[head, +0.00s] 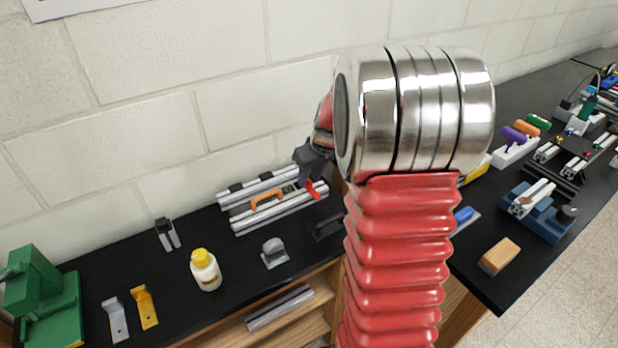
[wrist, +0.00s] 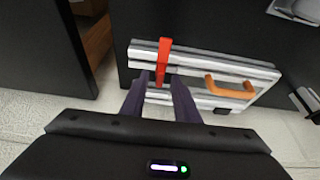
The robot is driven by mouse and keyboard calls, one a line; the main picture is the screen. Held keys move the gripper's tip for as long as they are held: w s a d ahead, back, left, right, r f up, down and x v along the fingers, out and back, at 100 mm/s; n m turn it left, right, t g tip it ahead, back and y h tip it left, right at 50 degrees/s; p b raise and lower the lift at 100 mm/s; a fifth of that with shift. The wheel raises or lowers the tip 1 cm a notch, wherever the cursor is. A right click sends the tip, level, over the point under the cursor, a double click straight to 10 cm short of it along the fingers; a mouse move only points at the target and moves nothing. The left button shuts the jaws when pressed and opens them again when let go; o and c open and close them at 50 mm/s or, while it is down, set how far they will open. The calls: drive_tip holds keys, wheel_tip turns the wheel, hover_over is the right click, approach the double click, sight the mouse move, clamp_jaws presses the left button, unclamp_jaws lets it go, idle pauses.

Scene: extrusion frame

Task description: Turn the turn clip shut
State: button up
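The extrusion frame (head: 245,228) lies on the black bench, with silver bars and an orange handle (head: 267,199). The red turn clip (head: 318,189) is near its right end. In the wrist view the clip (wrist: 164,62) lies crosswise over the upper silver bar (wrist: 220,66), and its lower end points towards the lower bar. My gripper (wrist: 160,78) is open, with its dark fingers on either side of the clip's lower end. Whether they touch it I cannot tell. In the head view my gripper (head: 314,170) is close above the clip, partly hidden by my arm.
A glue bottle (head: 206,270), a grey bracket (head: 274,253) and a black-and-grey piece (head: 167,234) stand left of and before the frame. A green machine (head: 40,300) is at far left. The wall (head: 130,120) rises close behind the frame.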

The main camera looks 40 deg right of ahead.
drive_tip(key=shift+w+f, duration=0.15)
drive_tip(key=shift+f, duration=0.2)
